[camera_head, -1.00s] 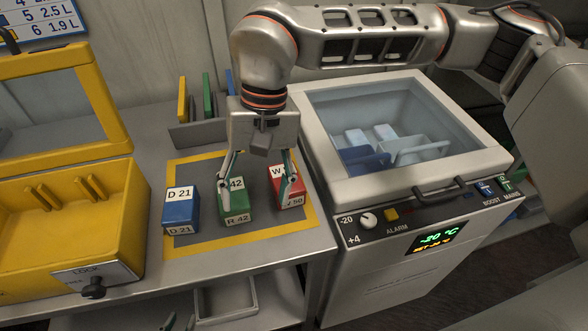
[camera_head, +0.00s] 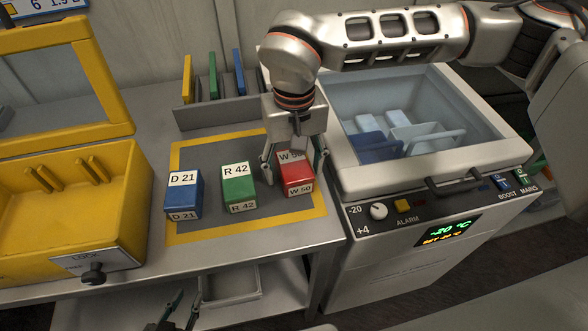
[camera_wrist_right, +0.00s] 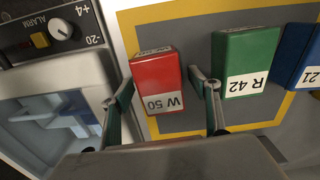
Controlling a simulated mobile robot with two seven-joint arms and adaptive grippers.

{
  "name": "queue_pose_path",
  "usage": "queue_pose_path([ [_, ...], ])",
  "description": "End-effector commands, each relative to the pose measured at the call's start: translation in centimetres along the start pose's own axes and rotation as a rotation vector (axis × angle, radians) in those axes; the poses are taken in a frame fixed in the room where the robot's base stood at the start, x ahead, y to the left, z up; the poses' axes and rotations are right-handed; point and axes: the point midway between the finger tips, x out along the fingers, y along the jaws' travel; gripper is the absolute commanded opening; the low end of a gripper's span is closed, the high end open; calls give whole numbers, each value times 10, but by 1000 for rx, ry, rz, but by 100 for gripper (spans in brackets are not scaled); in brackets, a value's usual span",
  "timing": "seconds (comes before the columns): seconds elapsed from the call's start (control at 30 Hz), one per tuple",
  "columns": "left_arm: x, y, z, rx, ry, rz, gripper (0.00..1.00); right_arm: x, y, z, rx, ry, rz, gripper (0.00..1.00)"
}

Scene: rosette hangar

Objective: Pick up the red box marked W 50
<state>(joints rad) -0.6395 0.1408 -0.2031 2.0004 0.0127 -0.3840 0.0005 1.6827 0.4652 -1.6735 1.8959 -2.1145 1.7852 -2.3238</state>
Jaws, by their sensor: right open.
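The red box marked W 50 (camera_head: 296,179) stands on the grey mat (camera_head: 222,223) with the yellow border, at the right of a row of boxes. My right gripper (camera_head: 293,172) is open above it, with one finger on each side. In the right wrist view the red box (camera_wrist_right: 157,82) shows between the open fingers of my right gripper (camera_wrist_right: 160,80), with a gap on each side. The fingers partly hide the box's sides in the head view. My left gripper (camera_head: 180,312) is low at the bottom edge, its fingers apart and empty.
The green box R 42 (camera_head: 238,187) stands close left of my right gripper, and the blue box D 21 (camera_head: 183,196) is further left. A yellow case (camera_head: 120,205) is open at the left. A freezer (camera_head: 410,181) stands at the right.

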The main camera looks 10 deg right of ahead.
Motion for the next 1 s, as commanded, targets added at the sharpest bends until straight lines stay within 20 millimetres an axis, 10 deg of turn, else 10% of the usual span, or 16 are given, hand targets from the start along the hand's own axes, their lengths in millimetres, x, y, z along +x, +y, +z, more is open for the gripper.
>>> queue_pose_path([
  [0.23,1,-1,-2,2,3,-2,26,1,0,0,-1,1,0,61],
  [0.4,1,-2,-2,2,4,-2,26,1,0,0,-1,1,0,17],
  [1.0,0,-2,-6,0,8,-2,26,-22,0,-1,-1,5,0,16],
])
